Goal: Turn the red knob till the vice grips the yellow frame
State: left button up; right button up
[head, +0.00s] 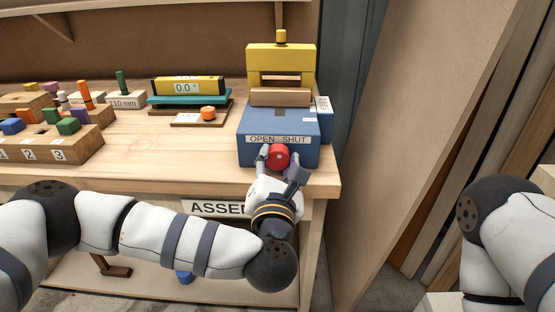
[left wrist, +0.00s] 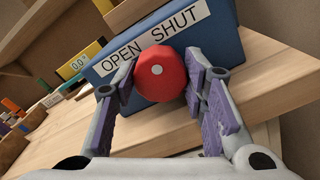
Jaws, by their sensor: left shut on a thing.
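The blue vice (head: 268,122) stands at the right end of the wooden bench. Its front carries an "OPEN SHUT" label (head: 279,139). The red knob (head: 279,155) is on the front face below the label. The yellow frame (head: 281,58) stands upright at the top of the vice, behind a tan block (head: 280,97). Whether the jaws touch the frame cannot be told. My left gripper (head: 278,165) is shut on the red knob, with one finger on each side; the left wrist view shows the knob (left wrist: 160,72) between the purple finger pads. My right gripper is out of view.
An orange button on a small panel (head: 205,117) and a yellow gauge reading 0.0° (head: 188,86) lie left of the vice. Wooden blocks with coloured pegs (head: 55,140) fill the bench's left end. Leaning boards (head: 470,160) stand at right. The bench middle is clear.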

pick_arm(q)
jog(key=shift+f, duration=0.15)
dwell(0.4)
jog(key=o, duration=1.2)
jog(key=shift+c, duration=0.2)
jog(key=s, duration=1.2)
